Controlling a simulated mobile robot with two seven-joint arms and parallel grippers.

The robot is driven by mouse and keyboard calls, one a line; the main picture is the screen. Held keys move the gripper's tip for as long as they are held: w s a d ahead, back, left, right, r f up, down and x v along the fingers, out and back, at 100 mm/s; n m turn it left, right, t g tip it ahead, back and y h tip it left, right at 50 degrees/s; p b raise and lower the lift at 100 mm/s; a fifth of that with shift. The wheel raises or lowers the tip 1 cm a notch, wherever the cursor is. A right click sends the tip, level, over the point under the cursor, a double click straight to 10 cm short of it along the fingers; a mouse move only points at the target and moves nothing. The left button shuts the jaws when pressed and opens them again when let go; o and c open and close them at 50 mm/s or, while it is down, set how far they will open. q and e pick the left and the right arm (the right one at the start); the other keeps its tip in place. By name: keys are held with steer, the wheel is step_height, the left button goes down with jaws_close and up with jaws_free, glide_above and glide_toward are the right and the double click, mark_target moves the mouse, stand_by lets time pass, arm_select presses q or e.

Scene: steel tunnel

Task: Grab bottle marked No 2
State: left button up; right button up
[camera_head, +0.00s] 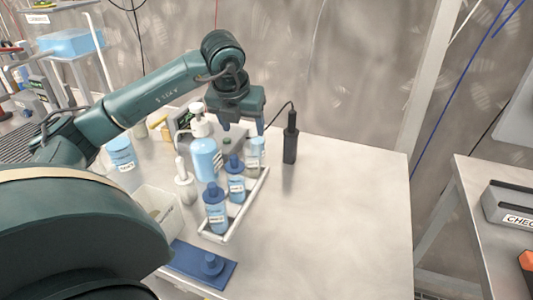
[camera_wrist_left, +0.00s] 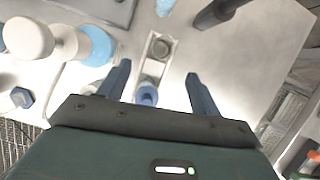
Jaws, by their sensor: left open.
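A white rack (camera_head: 240,222) on the table holds a row of bottles with labels too small to read, so I cannot tell which is No 2. A front blue-capped bottle (camera_head: 216,212) and a middle blue-capped bottle (camera_head: 236,186) stand upright; a light-blue bottle (camera_head: 257,150) stands at the far end. My left gripper (camera_head: 243,125) is open and empty, pointing down above the far part of the row. In the left wrist view a blue cap (camera_wrist_left: 147,93) shows between the open fingers, with a grey round top (camera_wrist_left: 160,48) beyond it. My right gripper is not in view.
A large pump bottle (camera_head: 205,158) and a white slim-necked bottle (camera_head: 184,184) stand close left of the rack. A black upright tool (camera_head: 290,140) stands to the right. A blue plate (camera_head: 200,266) lies in front. The table's right side is clear.

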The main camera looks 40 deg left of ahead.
mark_target(253, 152)
arm_select(q)
steer(key=x, duration=0.7)
steer(key=shift+s+f, duration=0.1)
steer(key=shift+f, duration=0.15)
steer(key=shift+w+x, duration=0.2)
steer(key=shift+x, duration=1.15)
steer(key=shift+w+x, duration=0.2)
steer(key=shift+x, duration=1.2)
steer(key=shift+d+r, duration=0.1)
steer(key=shift+r, duration=0.1)
steer(key=shift+c, duration=0.2)
steer(key=c, duration=1)
